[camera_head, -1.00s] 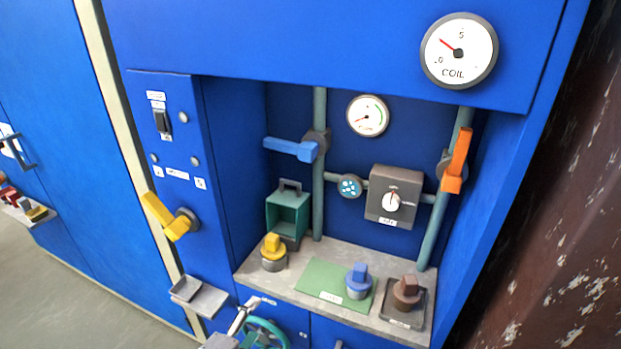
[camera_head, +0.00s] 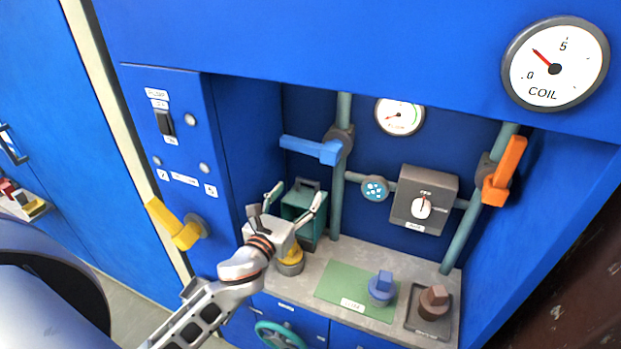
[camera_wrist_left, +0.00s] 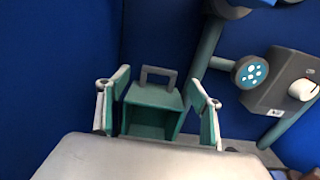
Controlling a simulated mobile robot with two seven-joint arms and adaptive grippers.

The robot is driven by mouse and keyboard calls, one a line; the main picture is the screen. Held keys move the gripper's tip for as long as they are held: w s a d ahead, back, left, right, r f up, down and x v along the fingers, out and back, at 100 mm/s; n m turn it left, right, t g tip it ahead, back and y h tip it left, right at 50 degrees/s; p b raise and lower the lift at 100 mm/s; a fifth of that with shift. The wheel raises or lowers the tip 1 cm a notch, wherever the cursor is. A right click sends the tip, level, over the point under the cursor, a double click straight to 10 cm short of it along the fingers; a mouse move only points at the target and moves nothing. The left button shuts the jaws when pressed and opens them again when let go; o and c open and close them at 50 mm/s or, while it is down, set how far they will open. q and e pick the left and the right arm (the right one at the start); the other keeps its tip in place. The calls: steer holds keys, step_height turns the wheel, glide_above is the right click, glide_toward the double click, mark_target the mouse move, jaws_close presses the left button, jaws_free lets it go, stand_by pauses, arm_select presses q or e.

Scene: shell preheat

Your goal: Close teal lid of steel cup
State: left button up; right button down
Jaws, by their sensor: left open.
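The teal lid (camera_head: 303,203) looks like a hollow box standing upright and open toward me, with a grey handle on its top edge, at the back left of the shelf. In the left wrist view the lid (camera_wrist_left: 152,118) sits between the fingers. The steel cup is mostly hidden behind my gripper; I cannot clearly make it out. My left gripper (camera_head: 296,197) is open, its fingers spread on either side of the lid with nothing visibly gripped. I cannot tell whether a finger touches it. My right gripper is not in view.
A yellow-topped knob piece (camera_head: 290,262) stands just below my left gripper. A blue-handled pipe valve (camera_head: 315,149) is above right. A blue knob piece (camera_head: 381,288) on a green mat (camera_head: 336,281) and a brown one (camera_head: 433,301) stand to the right. The alcove's blue left wall is close.

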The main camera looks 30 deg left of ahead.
mark_target(307, 182)
arm_select(q)
steer(key=w, duration=0.5)
steer(key=shift+w+a, duration=0.1)
steer(key=shift+w, duration=0.7)
